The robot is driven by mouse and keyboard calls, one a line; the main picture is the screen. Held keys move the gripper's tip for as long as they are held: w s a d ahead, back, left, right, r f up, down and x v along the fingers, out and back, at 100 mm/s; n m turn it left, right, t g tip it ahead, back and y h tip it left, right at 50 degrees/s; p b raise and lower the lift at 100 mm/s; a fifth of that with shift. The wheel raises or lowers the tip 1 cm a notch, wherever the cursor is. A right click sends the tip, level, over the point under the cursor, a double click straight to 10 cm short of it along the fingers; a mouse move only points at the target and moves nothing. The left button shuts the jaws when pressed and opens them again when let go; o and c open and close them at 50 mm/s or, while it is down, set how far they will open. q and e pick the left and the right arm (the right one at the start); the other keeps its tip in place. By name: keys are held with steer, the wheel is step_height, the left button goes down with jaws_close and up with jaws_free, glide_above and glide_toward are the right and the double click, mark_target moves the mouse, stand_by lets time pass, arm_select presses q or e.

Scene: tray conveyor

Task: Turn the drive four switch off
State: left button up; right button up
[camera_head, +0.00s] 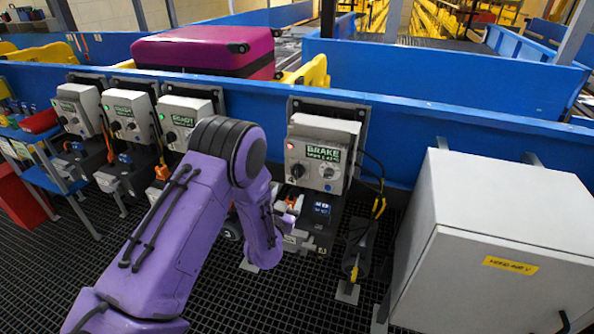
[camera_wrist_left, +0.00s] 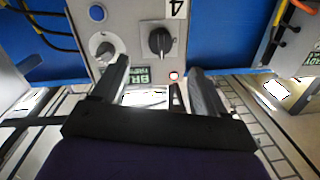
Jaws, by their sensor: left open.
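The drive four box (camera_head: 317,158) is a grey control box on the blue conveyor wall, with a green "BRAKE" label and a lit red lamp (camera_head: 291,146). Its black rotary switch (camera_head: 297,171) sits at the lower left of the face, beside a grey knob (camera_head: 328,171). In the left wrist view, upside down, the black switch (camera_wrist_left: 160,41) stands next to a "4" mark (camera_wrist_left: 176,8), its grip bar about upright. My left gripper (camera_head: 289,209) is just below the box. In the wrist view its fingers (camera_wrist_left: 160,82) are apart and empty, not touching the switch. My right gripper is not in view.
Several similar boxes, one with a "READY" label (camera_head: 184,121), hang to the left. A large grey cabinet (camera_head: 497,245) with a yellow label stands at the right. Black and yellow cables (camera_head: 379,205) hang beside the box. A magenta suitcase (camera_head: 207,50) lies behind the blue wall.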

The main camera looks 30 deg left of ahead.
mark_target(296, 175)
arm_select(q)
steer(key=x, duration=0.3)
steer(key=p+x, duration=0.1)
steer(key=x, duration=0.7)
steer(key=shift+r, duration=0.35)
steer(key=shift+c, duration=0.4)
